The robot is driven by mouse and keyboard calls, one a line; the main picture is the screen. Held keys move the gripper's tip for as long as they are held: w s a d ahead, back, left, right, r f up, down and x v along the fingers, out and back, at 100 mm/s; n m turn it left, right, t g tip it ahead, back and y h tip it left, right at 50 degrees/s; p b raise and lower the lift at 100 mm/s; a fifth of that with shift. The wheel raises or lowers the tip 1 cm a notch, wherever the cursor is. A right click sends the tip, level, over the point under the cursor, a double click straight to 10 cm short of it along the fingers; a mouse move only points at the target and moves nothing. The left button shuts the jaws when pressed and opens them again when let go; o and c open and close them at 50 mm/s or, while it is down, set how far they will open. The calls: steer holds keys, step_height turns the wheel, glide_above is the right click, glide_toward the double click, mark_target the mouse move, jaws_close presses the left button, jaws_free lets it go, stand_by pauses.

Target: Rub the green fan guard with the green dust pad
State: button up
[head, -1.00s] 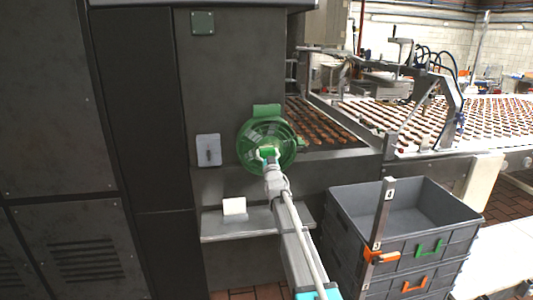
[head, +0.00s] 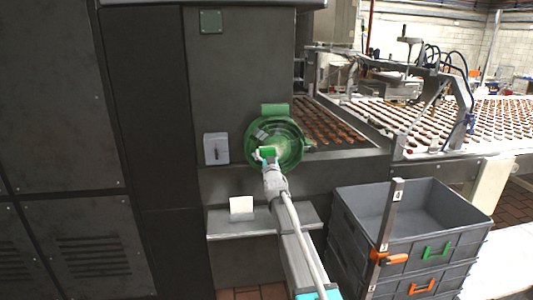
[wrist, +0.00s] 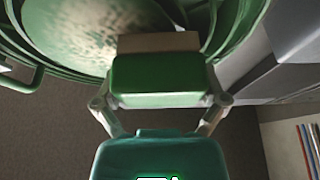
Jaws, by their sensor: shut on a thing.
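The green fan guard (head: 291,158) is a round ringed housing on the dark machine front in the head view. In the wrist view its rings (wrist: 243,20) fill the top, around a pale face with brown, dusty speckles. My gripper (head: 265,156) is at the guard's lower left part. It is shut on the green dust pad (wrist: 158,80), a green block with a tan front layer. The pad's tan side faces the guard. I cannot tell if it touches. The pad also shows in the head view (head: 268,151).
A grey switch box (head: 216,149) is left of the guard. Below it, a metal shelf (head: 290,217) carries a white block (head: 241,207). A conveyor of biscuits (head: 425,118) lies behind.

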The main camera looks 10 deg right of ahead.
mark_target(274, 143)
steer(key=shift+r, duration=0.1)
steer(key=shift+w+r+p, duration=0.1)
steer(key=shift+r+p, duration=0.55)
steer(key=shift+d, duration=0.2)
steer(key=shift+d, duration=1.35)
steer(key=shift+d, duration=0.2)
steer(key=shift+d, duration=1.3)
steer(key=shift+d, duration=1.5)
